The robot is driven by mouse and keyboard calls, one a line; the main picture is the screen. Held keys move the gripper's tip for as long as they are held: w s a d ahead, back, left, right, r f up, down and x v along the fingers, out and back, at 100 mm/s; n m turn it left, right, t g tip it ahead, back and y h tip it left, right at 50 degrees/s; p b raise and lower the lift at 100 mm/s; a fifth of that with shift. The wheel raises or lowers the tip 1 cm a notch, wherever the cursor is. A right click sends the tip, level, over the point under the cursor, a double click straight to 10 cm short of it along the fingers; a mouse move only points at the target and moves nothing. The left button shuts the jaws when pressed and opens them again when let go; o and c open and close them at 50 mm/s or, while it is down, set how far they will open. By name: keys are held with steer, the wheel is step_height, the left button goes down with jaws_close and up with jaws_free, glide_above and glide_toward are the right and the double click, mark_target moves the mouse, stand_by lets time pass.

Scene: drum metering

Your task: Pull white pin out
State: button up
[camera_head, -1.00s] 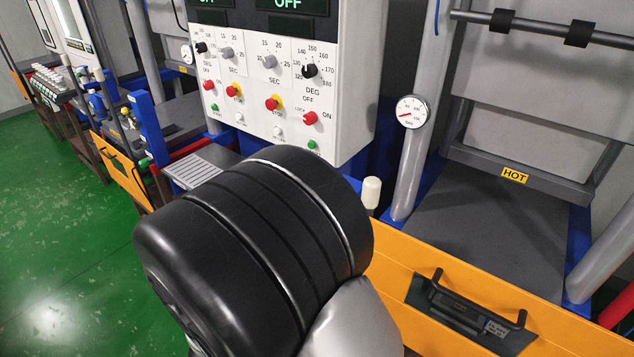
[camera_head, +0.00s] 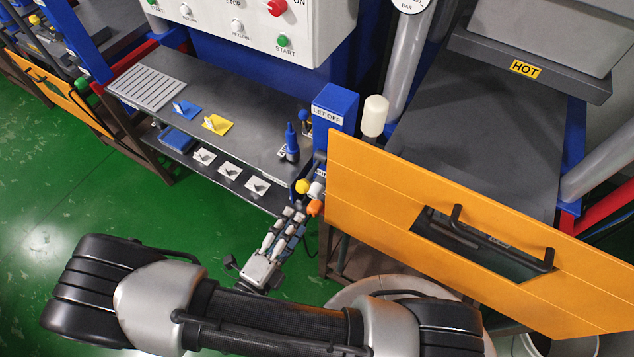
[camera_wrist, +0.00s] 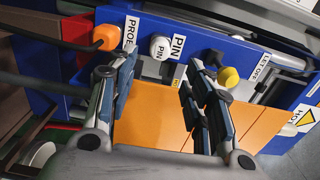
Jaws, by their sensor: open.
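The white pin (camera_wrist: 160,46) has a round white knob and sits in the blue panel beside "PIN" labels in the wrist view. It also shows in the head view (camera_head: 316,190), between a yellow knob (camera_head: 302,186) and an orange knob (camera_head: 315,207). My gripper (camera_wrist: 162,68) is open and empty, and faces the panel. In the wrist view the pin's knob appears between the two fingertips, slightly beyond them. I cannot tell whether either finger touches it. In the head view my gripper (camera_head: 292,214) is just below and left of the knobs.
The orange knob (camera_wrist: 106,37) by the "PROBE" label is close to my left finger. The yellow knob (camera_wrist: 228,77) is close to my right finger. An orange guard panel (camera_head: 400,200) stands to the right. A grey shelf (camera_head: 240,110) holds small coloured parts.

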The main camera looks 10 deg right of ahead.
mark_target(312, 196)
steer(key=shift+x, duration=4.5)
steer(key=shift+p, duration=0.3)
steer(key=shift+c, duration=0.2)
jaws_close()
steer(key=shift+v, duration=2.95)
steer(key=shift+s, duration=0.1)
steer(key=shift+v, duration=1.95)
steer(key=shift+s+a, duration=0.1)
steer(key=shift+a, duration=0.05)
